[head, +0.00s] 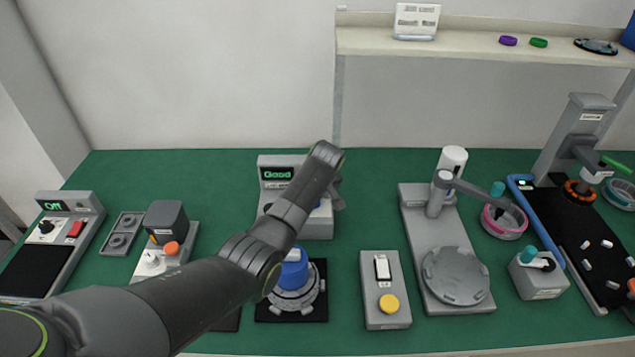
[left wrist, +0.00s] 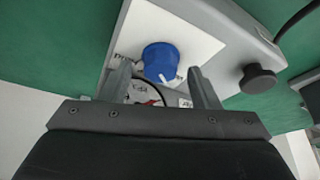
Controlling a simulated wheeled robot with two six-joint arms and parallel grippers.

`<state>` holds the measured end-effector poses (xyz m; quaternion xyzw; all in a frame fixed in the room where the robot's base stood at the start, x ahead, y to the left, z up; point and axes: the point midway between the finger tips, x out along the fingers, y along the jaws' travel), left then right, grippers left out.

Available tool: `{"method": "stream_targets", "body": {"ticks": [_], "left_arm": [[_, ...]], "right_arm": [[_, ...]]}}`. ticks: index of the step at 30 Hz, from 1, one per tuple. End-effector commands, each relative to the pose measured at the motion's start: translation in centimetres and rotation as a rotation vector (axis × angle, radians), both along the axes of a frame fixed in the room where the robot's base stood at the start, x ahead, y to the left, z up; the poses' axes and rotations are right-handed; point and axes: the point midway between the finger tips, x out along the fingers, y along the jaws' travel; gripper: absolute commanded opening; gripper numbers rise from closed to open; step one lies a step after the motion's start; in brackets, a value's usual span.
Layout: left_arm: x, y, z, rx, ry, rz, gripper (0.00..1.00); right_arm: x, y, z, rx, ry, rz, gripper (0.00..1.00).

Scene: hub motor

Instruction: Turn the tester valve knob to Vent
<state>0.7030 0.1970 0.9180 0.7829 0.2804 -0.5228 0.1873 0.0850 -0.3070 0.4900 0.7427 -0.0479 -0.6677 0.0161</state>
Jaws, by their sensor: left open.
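The tester (head: 270,161) stands at the back middle of the green bench, its display reading "Good". Its blue valve knob (left wrist: 160,62) sits on a white plate (left wrist: 152,27) in the left wrist view, with a white pointer line towards the picture's lower right. My left gripper (left wrist: 161,78) is open, with one finger on each side of the knob; I cannot tell whether they touch it. Labels around the knob are partly hidden by the fingers. In the head view my left arm covers much of the tester, and my left gripper (head: 332,190) is at its right side.
A black side knob (left wrist: 257,78) sticks out beside the plate. A hub with a blue top (head: 293,270) sits on a black pad below my arm. A grey box with a yellow button (head: 388,304) and a press-like stand (head: 418,230) are to the right.

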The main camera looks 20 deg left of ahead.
Motion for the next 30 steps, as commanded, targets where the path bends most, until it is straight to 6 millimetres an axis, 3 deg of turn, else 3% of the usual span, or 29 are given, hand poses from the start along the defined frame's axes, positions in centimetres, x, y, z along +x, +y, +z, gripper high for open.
{"method": "stream_targets", "body": {"ticks": [11,24,30], "left_arm": [[-1.5,-1.4,4.8,-0.003,-0.005,-0.001,0.56],[-4.2,-3.6,13.2,-0.001,-0.004,0.000,0.56],[-4.9,-4.1,15.3,0.000,-0.003,0.000,0.56]], "right_arm": [[0.0,0.0,-0.1,0.000,0.000,0.000,0.36],[0.0,0.1,-1.3,0.001,0.000,0.000,0.36],[0.0,0.1,-1.5,0.001,0.000,0.000,0.36]]}}
